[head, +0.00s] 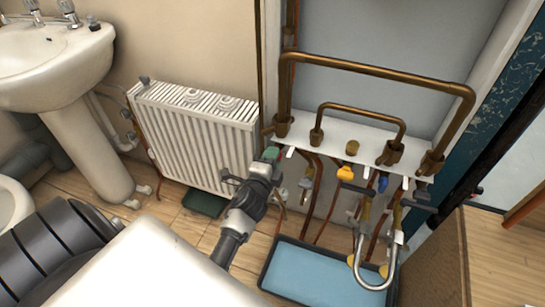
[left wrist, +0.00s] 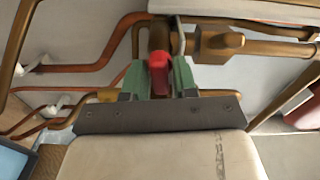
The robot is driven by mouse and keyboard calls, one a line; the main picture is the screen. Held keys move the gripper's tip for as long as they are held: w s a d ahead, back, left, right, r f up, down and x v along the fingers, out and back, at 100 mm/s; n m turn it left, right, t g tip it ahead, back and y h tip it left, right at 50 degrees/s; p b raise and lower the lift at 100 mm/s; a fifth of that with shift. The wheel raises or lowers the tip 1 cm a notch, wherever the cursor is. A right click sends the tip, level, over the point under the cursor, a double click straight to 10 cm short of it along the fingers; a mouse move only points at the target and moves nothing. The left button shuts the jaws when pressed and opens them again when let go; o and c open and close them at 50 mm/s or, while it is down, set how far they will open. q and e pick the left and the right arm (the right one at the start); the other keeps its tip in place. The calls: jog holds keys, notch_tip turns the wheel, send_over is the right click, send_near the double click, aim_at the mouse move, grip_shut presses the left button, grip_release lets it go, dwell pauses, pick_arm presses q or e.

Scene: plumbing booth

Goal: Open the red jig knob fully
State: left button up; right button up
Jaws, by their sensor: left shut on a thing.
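The red jig knob (left wrist: 158,72) shows in the left wrist view between the two green fingers of my left gripper (left wrist: 158,82). The fingers are shut on it, one on each side. Behind the knob is a brown pipe fitting. In the head view my left gripper (head: 271,154) is at the left end of the white jig shelf (head: 335,136), just below its edge. The knob is hidden there by the gripper. My right gripper is not in view.
Brown pipes (head: 375,68) arch over the shelf. A blue tray (head: 325,280) lies on the floor. A white radiator (head: 190,135) stands close on the left.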

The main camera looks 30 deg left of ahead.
pick_arm(q)
jog(key=n+p, duration=0.1)
jog(key=n, duration=0.1)
jog(key=shift+n, duration=0.3)
jog(key=n+p, duration=0.2)
jog(key=n, duration=0.1)
jog(key=shift+r+n, duration=0.1)
jog(key=shift+n, duration=0.3)
jog(key=n+p, duration=0.2)
jog(key=n, duration=0.2)
jog(key=n+p, duration=0.2)
jog(key=n, duration=0.3)
jog(key=shift+p, duration=0.3)
jog(key=shift+n, duration=0.7)
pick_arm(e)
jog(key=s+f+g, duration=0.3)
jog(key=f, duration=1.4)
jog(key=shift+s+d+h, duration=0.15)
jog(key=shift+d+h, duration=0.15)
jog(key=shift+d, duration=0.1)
pick_arm(q)
jog(key=o, duration=0.7)
jog(key=shift+o, duration=0.2)
jog(key=shift+s+p, duration=0.1)
jog(key=shift+p, duration=0.2)
